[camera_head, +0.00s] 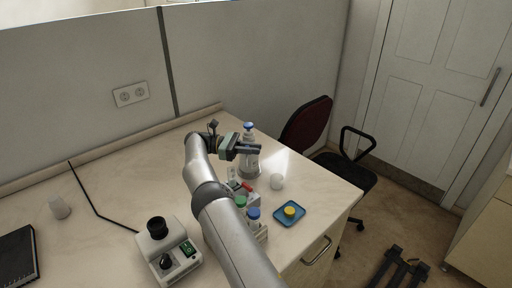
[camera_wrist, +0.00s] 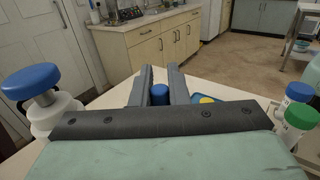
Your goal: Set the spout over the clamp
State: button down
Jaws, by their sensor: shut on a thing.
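My gripper (camera_head: 248,148) is above the bench's right part, pointing right. In the wrist view, its two dark fingers (camera_wrist: 160,82) are shut on a small blue cylindrical piece (camera_wrist: 160,94). The rest of that piece is hidden. Below the gripper are a red piece (camera_head: 247,186) and small white parts, partly covered by my arm. I cannot tell which piece is the spout or the clamp.
Green-capped (camera_head: 241,201) and blue-capped tubes (camera_head: 253,213) stand in a rack beside my arm. A device with a black knob (camera_head: 157,227) is left of my arm.

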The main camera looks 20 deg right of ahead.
jog(key=c, duration=1.4)
grip_release()
jog(key=shift+r, duration=0.1)
jog(key=s+a+r+b, duration=0.1)
jog(key=s+r, duration=0.3)
jog(key=s+a+r+b, duration=0.1)
jog(key=s+r+b, duration=0.1)
jog(key=s+r, duration=0.2)
jog(key=s+a+r+b, duration=0.1)
jog(key=s+r+b, duration=0.1)
jog(key=s+r, duration=0.3)
jog(key=shift+s, duration=0.35)
jog(key=shift+c, duration=0.3)
